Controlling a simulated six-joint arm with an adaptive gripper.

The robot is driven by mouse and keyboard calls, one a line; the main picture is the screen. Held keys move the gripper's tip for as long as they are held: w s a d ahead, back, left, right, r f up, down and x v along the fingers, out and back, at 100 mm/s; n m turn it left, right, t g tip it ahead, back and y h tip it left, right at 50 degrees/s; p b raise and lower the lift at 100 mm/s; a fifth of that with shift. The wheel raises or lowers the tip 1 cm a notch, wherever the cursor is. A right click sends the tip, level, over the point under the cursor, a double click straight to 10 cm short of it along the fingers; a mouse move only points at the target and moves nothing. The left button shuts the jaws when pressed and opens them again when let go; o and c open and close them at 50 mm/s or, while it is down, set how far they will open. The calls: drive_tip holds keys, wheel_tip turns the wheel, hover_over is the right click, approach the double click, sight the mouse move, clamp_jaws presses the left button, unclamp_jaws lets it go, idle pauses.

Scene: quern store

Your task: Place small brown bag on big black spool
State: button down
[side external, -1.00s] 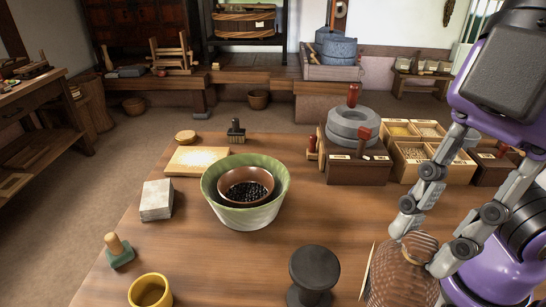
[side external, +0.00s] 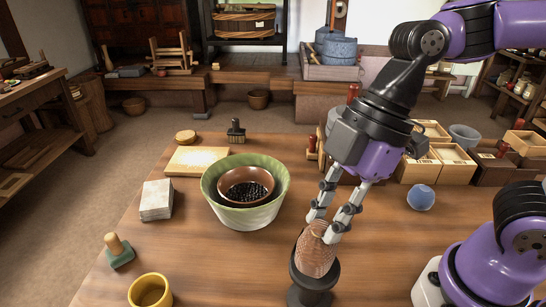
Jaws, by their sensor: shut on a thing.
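The small brown bag (side external: 315,256) has a woven, patterned surface and stands upright over the big black spool (side external: 311,296). The spool's dark top rim shows around the bag's lower end; I cannot tell whether the bag rests on it or hangs just above. My gripper (side external: 325,229) points down from above, with its two fingers shut on the upper part of the bag. The bag hides most of the spool's top.
A green bowl (side external: 242,222) holding a brown bowl of dark beads stands left of my gripper. A yellow cup (side external: 150,291), a stack of pale blocks (side external: 157,200) and a green-based stamp (side external: 119,251) are further left. A blue ball (side external: 421,197) and grain boxes (side external: 452,164) are right.

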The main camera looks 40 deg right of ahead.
drive_tip(key=shift+f, duration=0.5)
drive_tip(key=shift+f, duration=0.1)
drive_tip(key=c, duration=0.8)
unclamp_jaws()
drive_tip(key=shift+f, duration=0.1)
drive_tip(key=shift+o, duration=0.2)
drive_tip(key=w+v, duration=0.1)
drive_tip(key=v, duration=0.7)
drive_tip(key=w+d+f+m+t+h, duration=0.2)
drive_tip(key=d+f+m+t+h, duration=0.2)
drive_tip(key=d+m, duration=0.8)
drive_tip(key=f+m, duration=0.1)
drive_tip(key=m, duration=0.2)
drive_tip(key=shift+w+f, duration=0.15)
drive_tip(key=shift+f, duration=0.2)
drive_tip(key=shift+a, duration=0.1)
